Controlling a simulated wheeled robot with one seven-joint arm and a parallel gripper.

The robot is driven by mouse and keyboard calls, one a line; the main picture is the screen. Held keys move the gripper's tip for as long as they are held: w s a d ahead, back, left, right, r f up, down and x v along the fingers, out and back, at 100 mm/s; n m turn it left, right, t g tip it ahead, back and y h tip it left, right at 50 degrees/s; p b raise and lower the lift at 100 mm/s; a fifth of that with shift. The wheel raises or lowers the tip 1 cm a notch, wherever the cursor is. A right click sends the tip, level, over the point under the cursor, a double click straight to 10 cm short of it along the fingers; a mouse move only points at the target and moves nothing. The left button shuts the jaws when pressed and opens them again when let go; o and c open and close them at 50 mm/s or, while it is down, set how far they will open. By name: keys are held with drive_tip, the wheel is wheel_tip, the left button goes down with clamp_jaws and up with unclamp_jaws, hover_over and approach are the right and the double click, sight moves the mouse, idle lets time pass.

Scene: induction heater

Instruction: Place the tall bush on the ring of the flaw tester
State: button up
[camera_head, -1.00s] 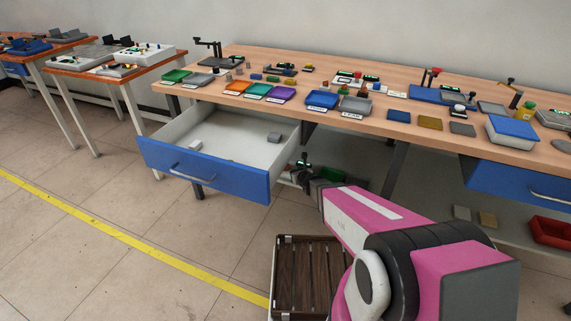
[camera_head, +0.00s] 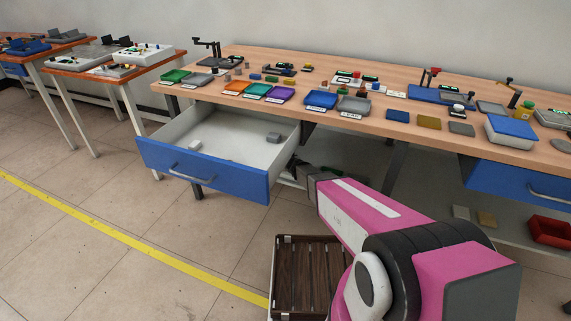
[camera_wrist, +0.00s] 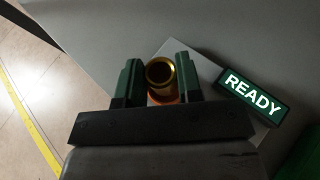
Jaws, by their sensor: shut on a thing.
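In the wrist view, the bush (camera_wrist: 160,70) is a brass-coloured hollow tube seen from its open end. It stands between the two green fingers of my gripper (camera_wrist: 158,76), which is shut on it. In the head view my gripper is mostly hidden, under the bench beside the open drawer.
The open blue-fronted drawer (camera_head: 205,172) stands out left of my arm, with small blocks in it. The wooden bench top (camera_head: 370,105) above holds trays and devices. A red bin (camera_head: 550,230) is low at right.

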drive_tip(key=shift+f, duration=0.9)
drive_tip(key=shift+f, duration=0.1)
drive_tip(key=o, duration=1.1)
drive_tip(key=shift+c, duration=0.2)
drive_tip(key=shift+s+d+r, duration=0.1)
drive_tip(key=shift+s+r, duration=0.1)
drive_tip(key=shift+s, duration=0.05)
drive_tip(key=v, duration=1.1)
drive_tip(key=shift+s, duration=0.25)
drive_tip(key=shift+d, duration=0.15)
